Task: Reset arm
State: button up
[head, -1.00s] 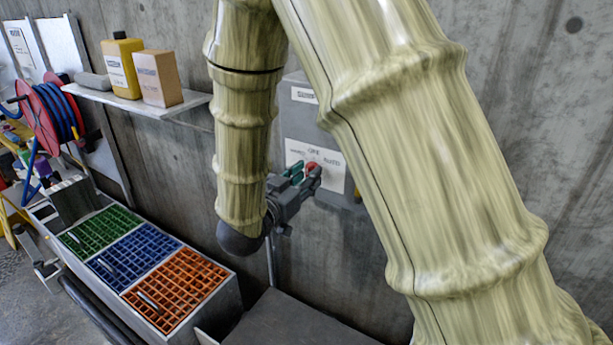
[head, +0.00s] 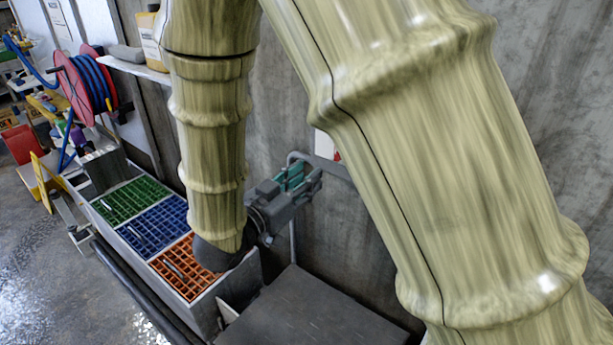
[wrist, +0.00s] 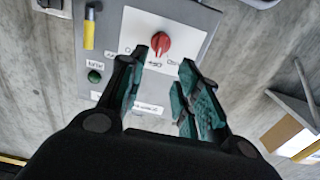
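My gripper (head: 300,180) is at the end of my arm, in front of the concrete wall in the head view. In the wrist view my gripper (wrist: 160,85) shows two teal-padded fingers standing apart, with nothing between them. Beyond the fingertips is a grey control panel (wrist: 196,22) with a red rotary knob (wrist: 174,44), a green button (wrist: 94,76) and a yellow handle (wrist: 89,34). The fingers appear apart from the knob. In the head view my arm hides most of the panel.
Green (head: 131,199), blue (head: 153,226) and orange (head: 178,272) grid bins stand below and left of my gripper. A dark flat surface (head: 315,312) lies below it. A hose reel (head: 82,88) and a shelf with a yellow container (head: 150,42) are at the left.

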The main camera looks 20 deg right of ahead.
dwell(0.3)
notch_tip(320, 180, down, 17)
jog(key=w+d+n+t+y, duration=0.1)
jog(key=w+n+y, duration=0.1)
jog(key=n+y, duration=0.35)
jog(key=s+f+n+g+y, duration=0.1)
jog(key=s+f+y, duration=0.15)
jog(key=f, duration=0.55)
jog(key=s+f+n+g+y, duration=0.1)
jog(key=s+f+y, duration=0.15)
jog(key=f, duration=0.45)
jog(key=s+f+n+g+y, duration=0.2)
jog(key=s+f+g, duration=0.2)
jog(key=s+f, duration=0.5)
jog(key=s+f+n+g+y, duration=0.2)
jog(key=s+f, duration=0.7)
jog(key=s, duration=0.8)
jog(key=shift+a+g+y, duration=0.15)
jog(key=shift+g+y, duration=0.3)
jog(key=shift+g, duration=0.65)
